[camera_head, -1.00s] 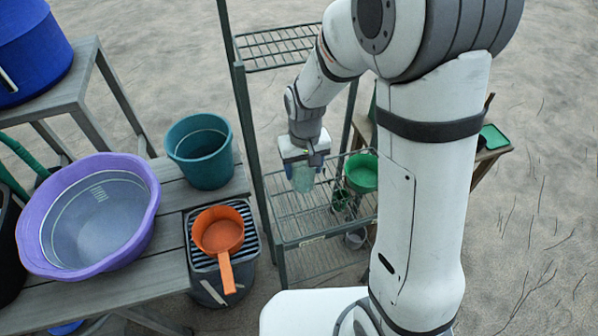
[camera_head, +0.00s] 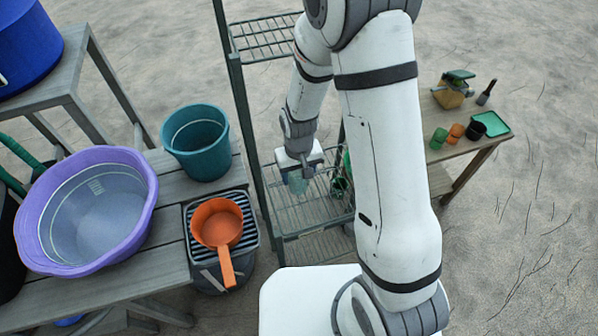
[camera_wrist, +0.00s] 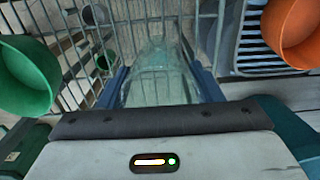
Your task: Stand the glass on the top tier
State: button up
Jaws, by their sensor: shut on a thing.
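My gripper (camera_head: 298,181) is shut on a clear, pale green glass (camera_head: 298,186). In the wrist view the glass (camera_wrist: 158,75) stands out between the blue fingers, and its far end is hard to make out. The gripper points down over the middle wire tier (camera_head: 290,215) of a green metal rack (camera_head: 238,95). I cannot tell whether the glass touches that tier. The top tier (camera_head: 266,40) is an open wire shelf above and behind the gripper. Its visible part is bare, and my arm hides its right end.
A green pot (camera_wrist: 25,75) is beside the glass on the rack, mostly hidden by my arm in the head view. At left are a purple basin (camera_head: 62,255), teal bucket (camera_head: 197,140) and orange pan (camera_head: 217,224). A small table (camera_head: 445,150) with several items stands right.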

jog(key=shift+f, duration=0.15)
jog(key=shift+f+b, duration=0.15)
jog(key=shift+b, duration=0.15)
jog(key=o, duration=1.1)
